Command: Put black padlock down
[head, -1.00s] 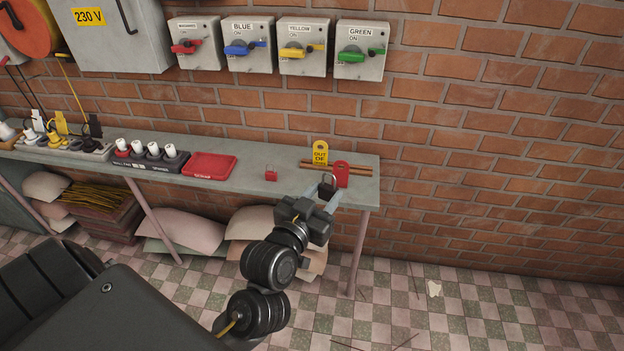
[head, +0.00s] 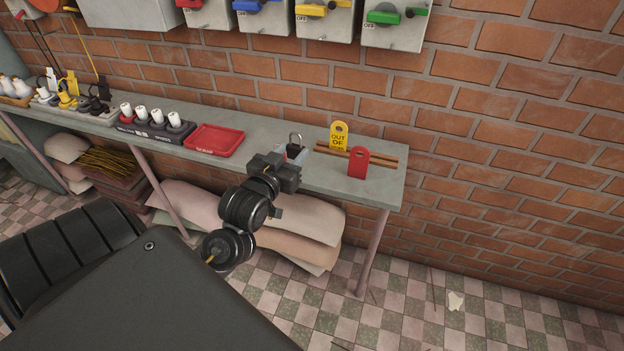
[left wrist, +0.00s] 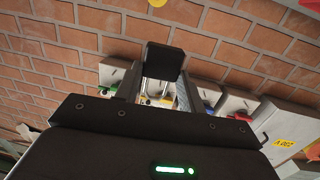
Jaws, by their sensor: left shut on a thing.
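The black padlock (head: 294,150), with its metal shackle up, is between the fingers of my left gripper (head: 295,155) at the bench (head: 385,190). It also shows dark between the fingers in the left wrist view (left wrist: 164,62). The gripper is shut on it, left of the yellow and red tags. The gripper hides the padlock's lower part, so I cannot tell whether it touches the bench top. My right gripper is not in view.
A yellow tag (head: 339,135) and a red tag (head: 358,162) stand at wooden strips (head: 382,158) on the right. A red tray (head: 214,141) lies to the left, beside a strip with white plugs (head: 155,131). Switch boxes (head: 322,22) hang above.

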